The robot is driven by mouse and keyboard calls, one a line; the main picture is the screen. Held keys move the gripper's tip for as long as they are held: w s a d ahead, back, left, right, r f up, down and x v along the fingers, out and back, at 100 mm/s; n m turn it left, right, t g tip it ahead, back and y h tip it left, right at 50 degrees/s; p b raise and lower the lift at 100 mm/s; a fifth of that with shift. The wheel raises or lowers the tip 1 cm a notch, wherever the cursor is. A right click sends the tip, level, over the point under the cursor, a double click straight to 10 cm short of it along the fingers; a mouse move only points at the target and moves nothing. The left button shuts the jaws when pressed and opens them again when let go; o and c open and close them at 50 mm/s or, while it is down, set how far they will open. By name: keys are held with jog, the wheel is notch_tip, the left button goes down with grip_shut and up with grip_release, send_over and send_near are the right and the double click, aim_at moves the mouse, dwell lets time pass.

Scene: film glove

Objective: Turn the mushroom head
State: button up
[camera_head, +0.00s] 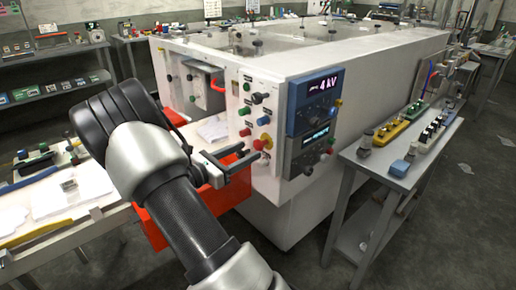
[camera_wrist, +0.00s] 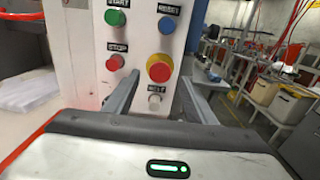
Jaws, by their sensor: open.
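The mushroom head is a red round button on a yellow collar (camera_head: 266,141), on the white control panel of the machine. In the wrist view the mushroom head (camera_wrist: 159,68) appears between the two finger ends of my gripper (camera_wrist: 160,78), a little above their middle. My gripper (camera_head: 250,152) is open and points at the panel, its fingertips close to the button. I see nothing between the fingers touching them, and I cannot tell whether the tips reach past the button's face.
A green START button (camera_wrist: 115,18), a red STOP button (camera_wrist: 115,62), a blue RESET button (camera_wrist: 166,25) and a white button (camera_wrist: 154,102) surround it. A blue display unit (camera_head: 316,100) is mounted to the right. A side table (camera_head: 375,170) stands at right; open floor lies in front.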

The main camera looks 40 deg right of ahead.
aim_at(256, 147)
jog(key=d, duration=0.6)
jog(key=shift+w+b, duration=0.25)
jog(key=shift+b, duration=0.05)
